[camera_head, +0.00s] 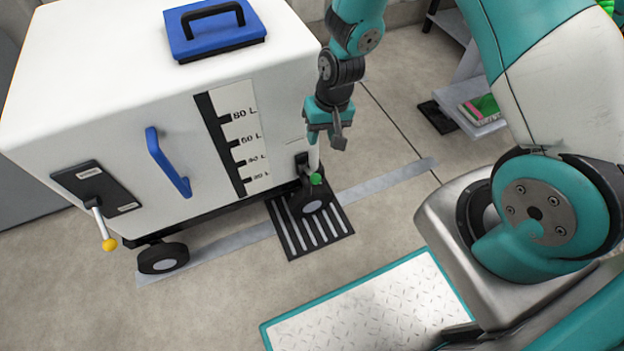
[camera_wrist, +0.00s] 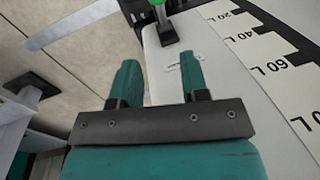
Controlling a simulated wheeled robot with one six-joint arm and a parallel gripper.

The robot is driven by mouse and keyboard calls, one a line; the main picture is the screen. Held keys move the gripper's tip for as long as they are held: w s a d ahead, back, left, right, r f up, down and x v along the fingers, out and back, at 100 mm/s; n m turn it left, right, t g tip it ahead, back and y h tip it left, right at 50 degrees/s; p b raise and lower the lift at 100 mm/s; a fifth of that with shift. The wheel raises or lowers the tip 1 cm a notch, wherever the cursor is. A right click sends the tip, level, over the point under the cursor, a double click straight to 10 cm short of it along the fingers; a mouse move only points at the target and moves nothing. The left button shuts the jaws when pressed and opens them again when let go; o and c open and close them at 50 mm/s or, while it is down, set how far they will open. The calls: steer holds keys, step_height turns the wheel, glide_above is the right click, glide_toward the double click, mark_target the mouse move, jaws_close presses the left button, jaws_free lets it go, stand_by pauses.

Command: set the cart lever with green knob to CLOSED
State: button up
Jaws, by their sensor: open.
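The white cart (camera_head: 120,60) fills the left half of the head view. Its lever with the green knob (camera_head: 316,179) is at the cart's lower right corner, with the knob hanging low on a pale shaft. In the wrist view the green knob (camera_wrist: 157,3) is cut by the top edge, beyond a small black mount (camera_wrist: 168,36). My gripper (camera_head: 325,138) is open and empty above the knob, pointing down beside the cart. In the wrist view my gripper's two teal fingers (camera_wrist: 159,72) are apart, and the lever is ahead of them. Any lettering at this lever is unreadable.
A second lever with a yellow knob (camera_head: 109,244) hangs from a black plate at the cart's left. A blue handle (camera_head: 167,163) sticks out of the front. A black floor grate (camera_head: 290,236) lies below the green knob. Open floor lies to the right.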

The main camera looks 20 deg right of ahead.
mark_target(312, 173)
steer(key=a+f+b, duration=0.1)
steer(key=f, duration=0.4)
steer(key=f+b, duration=0.2)
steer(key=f, duration=0.3)
steer(key=a+f+b, duration=0.1)
steer(key=f+b, duration=0.1)
steer(key=f, duration=0.4)
steer(key=shift+w+a, duration=0.15)
steer(key=shift+a, duration=0.2)
